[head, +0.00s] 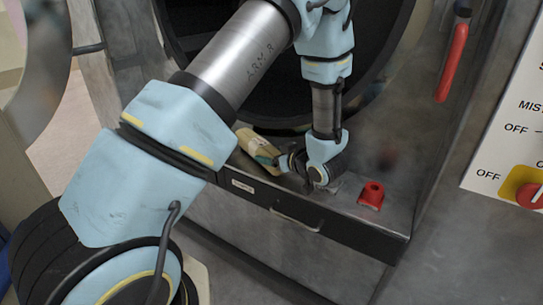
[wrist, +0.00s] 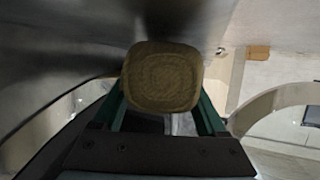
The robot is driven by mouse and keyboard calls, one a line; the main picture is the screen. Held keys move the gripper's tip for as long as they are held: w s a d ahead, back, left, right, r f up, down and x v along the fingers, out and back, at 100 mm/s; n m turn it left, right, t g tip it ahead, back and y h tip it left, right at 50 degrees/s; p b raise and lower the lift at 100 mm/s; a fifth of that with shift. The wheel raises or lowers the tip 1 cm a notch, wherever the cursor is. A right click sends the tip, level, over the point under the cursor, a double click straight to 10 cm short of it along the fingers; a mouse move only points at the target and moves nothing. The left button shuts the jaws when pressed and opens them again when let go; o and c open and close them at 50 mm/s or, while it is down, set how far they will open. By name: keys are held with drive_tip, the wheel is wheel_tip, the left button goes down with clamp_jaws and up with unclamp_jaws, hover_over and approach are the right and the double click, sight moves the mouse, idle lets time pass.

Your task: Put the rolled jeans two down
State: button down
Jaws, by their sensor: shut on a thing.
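The rolled jeans show in the wrist view as a brownish-tan roll (wrist: 162,77), seen end-on with faint spiral rings. My gripper (wrist: 162,100) has its two green fingers on either side of the roll and is shut on it. In the head view the tan roll (head: 257,147) is at the front of the washer's round opening, just above the metal ledge (head: 345,208). My gripper (head: 277,160) reaches it from the right and is partly hidden by my wrist. I cannot tell whether the roll touches the ledge.
The washer's dark round opening (head: 225,110) is behind my arm. A red fitting (head: 371,194) stands on the ledge to the right. A red handle (head: 452,62) and a control panel with a red knob (head: 529,196) are further right. A ledge handle (head: 297,219) sticks out in front.

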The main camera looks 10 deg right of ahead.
drive_tip(key=shift+f, duration=0.25)
drive_tip(key=shift+f, duration=0.15)
unclamp_jaws()
